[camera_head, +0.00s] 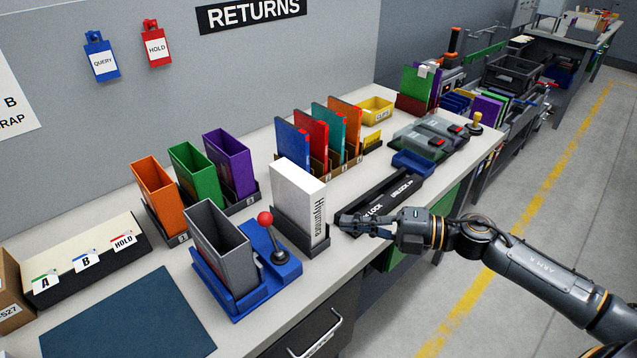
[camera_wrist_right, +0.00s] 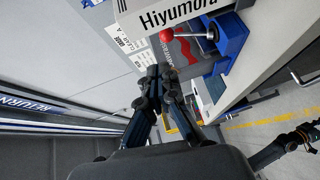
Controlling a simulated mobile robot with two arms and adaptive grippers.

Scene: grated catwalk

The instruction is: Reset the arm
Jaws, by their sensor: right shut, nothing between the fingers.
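My right arm comes in from the right in the head view. Its gripper (camera_head: 350,222) is shut and empty, beside the white box file (camera_head: 298,200) labelled "Hiyumora", at the front of the bench. The white file stands upright in a dark holder. In the right wrist view the gripper's fingers (camera_wrist_right: 156,82) meet at their tips, with the white file (camera_wrist_right: 165,12) beyond them at the top. I cannot tell whether the fingertips touch the file. My left gripper is not in view.
A blue fixture (camera_head: 270,283) with a red-knobbed lever (camera_head: 265,218) holds a grey open file (camera_head: 222,245). Orange, green and purple open files stand behind. A black lock bar (camera_head: 385,202) lies near the gripper. The dark blue mat (camera_head: 115,325) is bare. The aisle floor (camera_head: 560,190) is clear.

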